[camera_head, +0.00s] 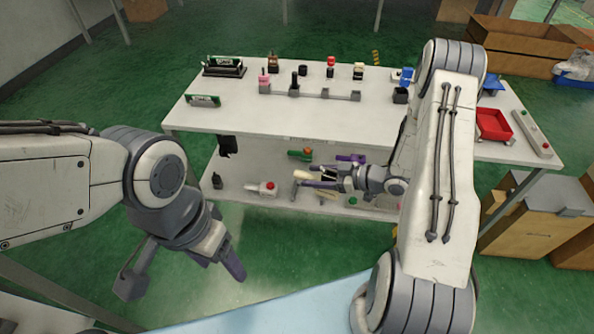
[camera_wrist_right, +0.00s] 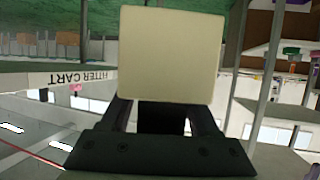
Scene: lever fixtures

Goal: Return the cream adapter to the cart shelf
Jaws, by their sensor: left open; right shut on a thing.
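The cream adapter (camera_wrist_right: 172,55) fills the upper middle of the right wrist view as a plain cream block. My right gripper (camera_wrist_right: 162,117) is shut on it. In the head view, my right gripper (camera_head: 322,177) is low in front of the white cart, around the level of its lower shelf (camera_head: 240,172); a small cream part (camera_head: 301,174) shows at its fingertips. I cannot tell whether the adapter touches the shelf. My left gripper (camera_head: 188,265) is open and empty, at the lower left, in front of the cart.
The lower shelf holds a green part (camera_head: 300,154), a purple part (camera_head: 351,158) and a white part with a red knob (camera_head: 262,188). The cart top (camera_head: 290,122) carries fixtures and a red tray (camera_head: 494,124). Boxes (camera_head: 530,215) stand at right.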

